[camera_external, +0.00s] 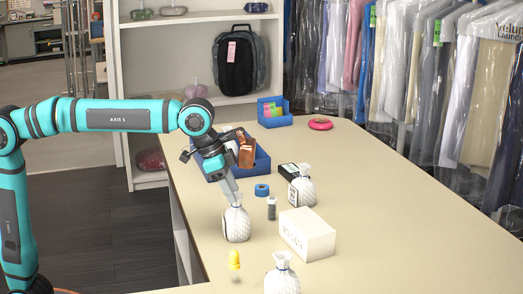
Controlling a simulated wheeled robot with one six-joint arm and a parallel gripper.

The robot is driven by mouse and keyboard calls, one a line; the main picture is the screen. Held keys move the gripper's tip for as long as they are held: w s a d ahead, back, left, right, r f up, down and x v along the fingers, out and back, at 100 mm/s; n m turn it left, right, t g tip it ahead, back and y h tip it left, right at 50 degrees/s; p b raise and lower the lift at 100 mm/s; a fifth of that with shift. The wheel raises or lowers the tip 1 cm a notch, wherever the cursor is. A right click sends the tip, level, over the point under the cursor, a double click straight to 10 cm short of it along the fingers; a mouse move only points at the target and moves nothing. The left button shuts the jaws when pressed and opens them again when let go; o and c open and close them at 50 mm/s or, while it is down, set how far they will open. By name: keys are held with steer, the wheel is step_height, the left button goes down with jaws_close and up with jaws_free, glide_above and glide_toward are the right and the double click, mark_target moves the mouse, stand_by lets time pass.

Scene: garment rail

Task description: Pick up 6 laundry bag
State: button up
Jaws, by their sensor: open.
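Three white, quilted-looking laundry bags with gathered tops stand on the beige table. One laundry bag (236,225) stands near the table's left edge. Another laundry bag (302,190) stands farther back to the right, beside a black item. A third laundry bag (282,277) is at the bottom of the view, partly cut off. My gripper (234,198) is open and points down at the gathered top of the left bag. Its fingertips are at or very near that top; I cannot tell whether they touch it. No number on the bags is readable.
A white box (308,235), a small grey cylinder (271,208), a blue tape roll (262,189) and a yellow item (235,262) stand close around the left bag. A blue tray (262,163) is behind my gripper. The table's right side is clear; bagged garments hang beyond it.

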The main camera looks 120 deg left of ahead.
mark_target(238, 213)
steer(key=x, duration=0.4)
steer(key=shift+w+f, duration=0.15)
steer(key=shift+f, duration=0.15)
jaws_close()
